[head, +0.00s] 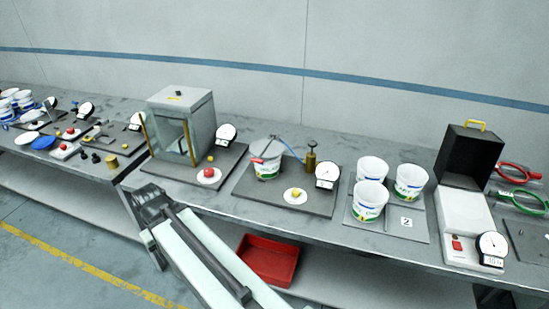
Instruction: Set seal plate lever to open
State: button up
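A white tub (267,171) with green and blue print stands on a dark board, covered by a grey round plate (265,149). A small red piece (257,160) shows at the plate's front left edge; it may be the lever, but its setting is too small to tell. A blue hose (289,147) runs from the plate to a brass cylinder (310,160) on the right. My arm crosses the lower middle of the head view, in front of the bench. I cannot make out my gripper's fingers, and nothing of mine touches the tub.
A glass-fronted cabinet (180,97) stands left of the tub. A dial gauge (327,175) and a white disc with a yellow knob (295,195) share its board (247,187). Three open tubs stand to the right. A red tray (268,262) is on the lower shelf.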

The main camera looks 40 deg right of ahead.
aim_at(263, 149)
jog(key=z, duration=0.95)
jog(key=k, duration=0.55)
jog(key=z, duration=0.25)
jog(key=i, duration=0.5)
jog(key=u, duration=1.85)
jog(key=k, duration=0.3)
jog(key=u, duration=0.7)
